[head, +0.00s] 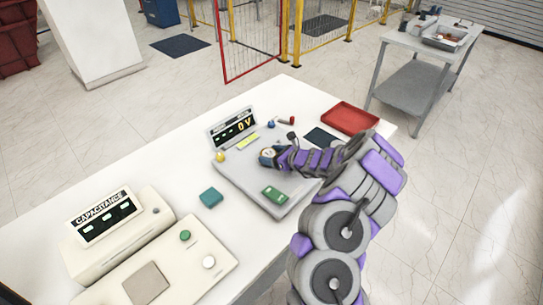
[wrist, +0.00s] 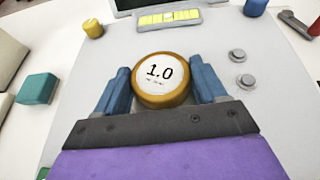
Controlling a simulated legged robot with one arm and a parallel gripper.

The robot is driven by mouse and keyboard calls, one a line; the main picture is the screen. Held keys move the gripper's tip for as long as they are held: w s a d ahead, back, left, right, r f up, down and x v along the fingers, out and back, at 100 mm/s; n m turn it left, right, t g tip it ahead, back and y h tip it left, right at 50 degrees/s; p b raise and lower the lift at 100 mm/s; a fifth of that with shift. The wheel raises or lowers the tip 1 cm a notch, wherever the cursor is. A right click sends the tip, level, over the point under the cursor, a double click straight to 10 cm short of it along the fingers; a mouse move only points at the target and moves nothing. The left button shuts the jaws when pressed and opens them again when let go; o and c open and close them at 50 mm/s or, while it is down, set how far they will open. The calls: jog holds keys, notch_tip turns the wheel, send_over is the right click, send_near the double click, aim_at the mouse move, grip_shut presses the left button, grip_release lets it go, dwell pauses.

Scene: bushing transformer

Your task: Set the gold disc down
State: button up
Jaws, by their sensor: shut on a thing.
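The gold disc (wrist: 162,80) has a white face marked 1.0. In the wrist view it sits between the two blue fingers of my gripper (wrist: 162,88), which are shut on it from both sides. In the head view my gripper (head: 268,157) holds the disc over the grey panel of the voltage device (head: 237,177). I cannot tell whether the disc touches the panel. The display (head: 232,128) behind it reads 0 V.
A teal block (head: 211,197) lies left of the panel and a green device (head: 274,195) lies on its front part. A red tray (head: 350,118) is at the back right. The capacitance device (head: 104,215) stands at the left.

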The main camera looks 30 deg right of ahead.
jog(key=o, duration=1.3)
